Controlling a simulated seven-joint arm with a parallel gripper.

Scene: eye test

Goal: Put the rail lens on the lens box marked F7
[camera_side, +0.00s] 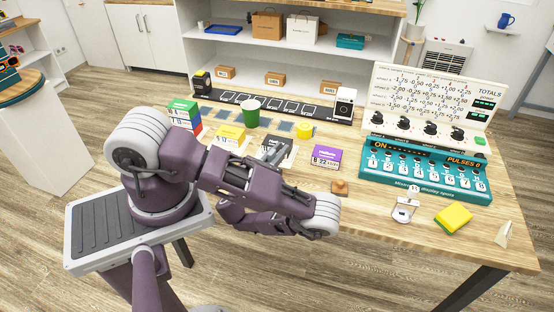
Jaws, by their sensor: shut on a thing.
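My gripper (274,150) shows as a dark grey shape just beyond my arm, low over the middle of the table. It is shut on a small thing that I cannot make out. I cannot pick out the rail lens for certain. Small boxes with printed labels stand around it: a yellow one (230,138) to the left, a purple one (326,157) to the right, and a stack with green, blue and red (185,114) at the far left. Their marks are too small to read surely, so I cannot tell which is F7.
A green cup (250,112), a yellow disc (304,130) and a white-and-black device (344,103) stand behind. A teal console (425,170) fills the right. A wooden block (340,187), a metal piece (404,210) and a yellow sponge (453,217) lie in front.

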